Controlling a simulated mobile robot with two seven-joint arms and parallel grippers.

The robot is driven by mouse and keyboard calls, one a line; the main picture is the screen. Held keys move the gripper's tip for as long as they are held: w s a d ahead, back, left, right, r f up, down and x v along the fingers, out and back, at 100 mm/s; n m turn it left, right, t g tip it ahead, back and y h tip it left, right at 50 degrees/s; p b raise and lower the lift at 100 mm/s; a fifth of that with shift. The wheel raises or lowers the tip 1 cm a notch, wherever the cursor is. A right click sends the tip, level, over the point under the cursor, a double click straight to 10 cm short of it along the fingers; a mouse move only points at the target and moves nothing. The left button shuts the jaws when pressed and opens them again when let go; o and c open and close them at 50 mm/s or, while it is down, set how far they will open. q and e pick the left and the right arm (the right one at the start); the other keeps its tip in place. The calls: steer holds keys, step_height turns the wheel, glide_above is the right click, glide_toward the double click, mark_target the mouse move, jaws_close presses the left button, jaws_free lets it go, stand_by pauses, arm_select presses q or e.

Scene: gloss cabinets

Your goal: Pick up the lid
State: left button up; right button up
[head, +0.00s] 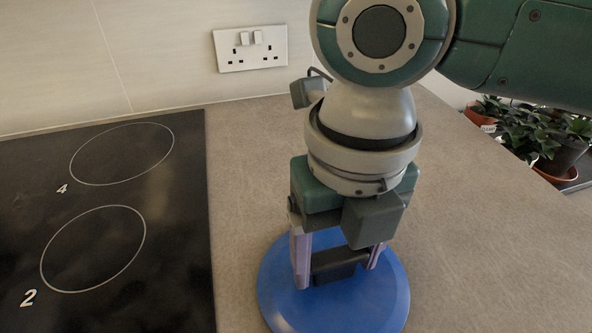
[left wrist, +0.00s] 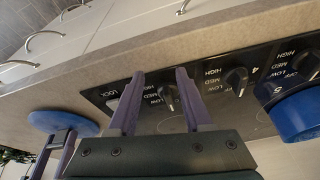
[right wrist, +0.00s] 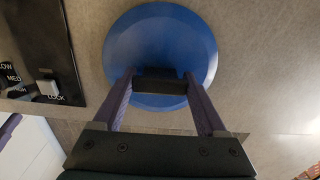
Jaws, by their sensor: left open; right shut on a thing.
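The lid (head: 388,300) is a round blue disc with a black block handle (head: 338,264). It lies flat at the worktop just right of the hob; I cannot tell whether it touches the surface. My right gripper (head: 337,275) points down over it, its fingers shut on the handle from both sides. In the right wrist view the handle (right wrist: 160,82) sits between the fingertips, with the lid (right wrist: 160,35) behind it. My left gripper (left wrist: 160,73) is open and empty over the hob's control knobs. The left wrist view also shows the lid (left wrist: 62,122) at the left.
The black hob (head: 180,220) fills the left of the head view. A blue pot (left wrist: 302,116) stands on it at the right of the left wrist view. A wall socket (head: 250,48) is behind the worktop. Potted plants (head: 540,135) are at right. Worktop right of the lid is clear.

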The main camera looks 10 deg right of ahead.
jaws_close()
stand_by(0.3)
steer(key=shift+r, duration=0.1)
